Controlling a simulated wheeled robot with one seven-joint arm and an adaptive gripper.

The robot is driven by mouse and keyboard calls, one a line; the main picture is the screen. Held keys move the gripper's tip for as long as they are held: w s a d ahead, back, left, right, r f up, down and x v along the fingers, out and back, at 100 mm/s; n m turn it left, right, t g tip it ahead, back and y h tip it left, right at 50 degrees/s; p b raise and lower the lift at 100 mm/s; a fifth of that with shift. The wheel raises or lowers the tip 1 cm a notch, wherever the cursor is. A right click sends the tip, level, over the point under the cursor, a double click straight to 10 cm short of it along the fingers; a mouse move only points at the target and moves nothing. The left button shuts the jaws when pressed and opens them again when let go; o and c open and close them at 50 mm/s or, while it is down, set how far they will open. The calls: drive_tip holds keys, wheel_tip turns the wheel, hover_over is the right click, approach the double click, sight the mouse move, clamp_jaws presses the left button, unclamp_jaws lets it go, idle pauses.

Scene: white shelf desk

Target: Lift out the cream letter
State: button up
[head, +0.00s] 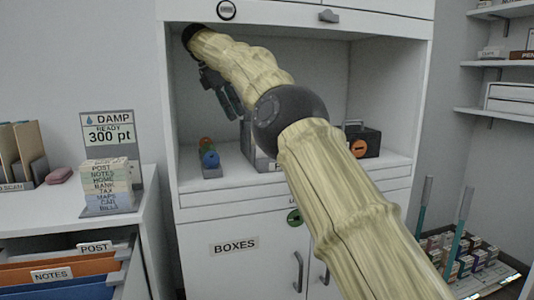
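My arm reaches from the lower right into the open niche of the white shelf desk (400,140). I cannot single out a cream letter. Brown and pale upright sheets (30,145) stand in a holder at the far left, its label partly cut off and ending in "SCAN". My gripper is well away from them.
Hanging folders (60,270) are below. A black box with an orange dial (362,141) sits in the niche, partly behind my arm.

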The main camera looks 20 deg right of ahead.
drive_tip(key=shift+y, duration=0.4)
drive_tip(key=d+b, duration=0.3)
drive_tip(key=d, duration=0.7)
drive_tip(key=shift+d+f+b, duration=0.5)
drive_tip(key=shift+d+b, duration=0.1)
drive_tip(key=b+x, duration=0.3)
drive_tip(key=x, duration=0.1)
drive_tip(key=shift+f+b, duration=0.2)
drive_tip(key=shift+b, duration=0.2)
clamp_jaws()
